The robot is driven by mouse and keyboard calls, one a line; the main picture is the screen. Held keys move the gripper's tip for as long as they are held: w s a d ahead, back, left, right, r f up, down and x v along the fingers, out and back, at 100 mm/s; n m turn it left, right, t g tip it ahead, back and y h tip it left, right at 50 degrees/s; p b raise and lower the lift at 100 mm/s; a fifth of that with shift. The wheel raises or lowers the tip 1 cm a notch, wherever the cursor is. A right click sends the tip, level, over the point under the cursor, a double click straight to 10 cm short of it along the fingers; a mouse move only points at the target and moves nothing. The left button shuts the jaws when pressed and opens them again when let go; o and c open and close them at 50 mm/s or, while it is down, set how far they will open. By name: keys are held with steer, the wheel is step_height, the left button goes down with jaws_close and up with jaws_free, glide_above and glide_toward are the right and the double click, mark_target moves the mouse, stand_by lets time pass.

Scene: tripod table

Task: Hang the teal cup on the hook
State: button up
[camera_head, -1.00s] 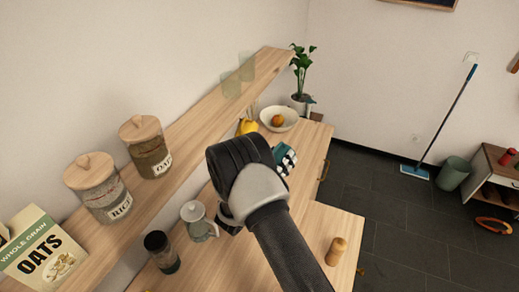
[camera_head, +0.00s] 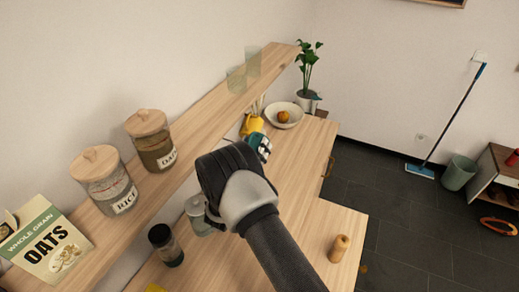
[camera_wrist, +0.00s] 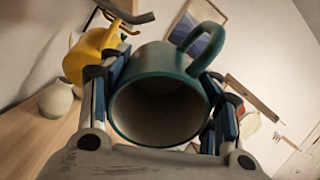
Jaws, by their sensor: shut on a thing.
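The teal cup (camera_wrist: 165,92) is held between the two fingers of my gripper (camera_wrist: 168,90) in the wrist view. Its open mouth faces the wrist camera and its handle (camera_wrist: 200,38) points up and to the right. A dark hook (camera_wrist: 128,16) shows at the upper left of the wrist view, beyond the cup and apart from it. In the head view, my gripper (camera_head: 262,146) is near the wall below the shelf, beside a yellow cup (camera_head: 252,124). My arm hides much of the teal cup there.
The yellow cup (camera_wrist: 92,52) hangs close by on the left in the wrist view. A pale pot (camera_wrist: 57,98) stands below it. The shelf (camera_head: 213,104) with jars runs above the counter (camera_head: 305,190).

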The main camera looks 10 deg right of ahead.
steer(key=shift+w+a+f+b, duration=0.1)
steer(key=shift+w+a+b, duration=0.4)
steer(key=shift+a, duration=0.35)
steer(key=shift+w+a+f+b, duration=0.1)
steer(key=shift+w+a+b, duration=0.15)
steer(key=shift+w+a, duration=0.5)
steer(key=shift+w+a+r, duration=0.15)
steer(key=shift+w+a, duration=0.05)
steer(key=shift+a, duration=0.55)
steer(key=shift+w+a+b, duration=0.35)
steer(key=shift+a+b, duration=0.1)
steer(key=shift+b, duration=0.05)
steer(key=shift+w+a+f+b, duration=0.2)
steer(key=shift+f+b, duration=0.15)
steer(key=shift+b, duration=0.3)
steer(key=shift+w+a+f+b, duration=0.15)
steer(key=shift+f+b, duration=0.2)
steer(key=shift+b, duration=0.25)
steer(key=o, duration=1.4)
steer(key=shift+s+f, duration=0.15)
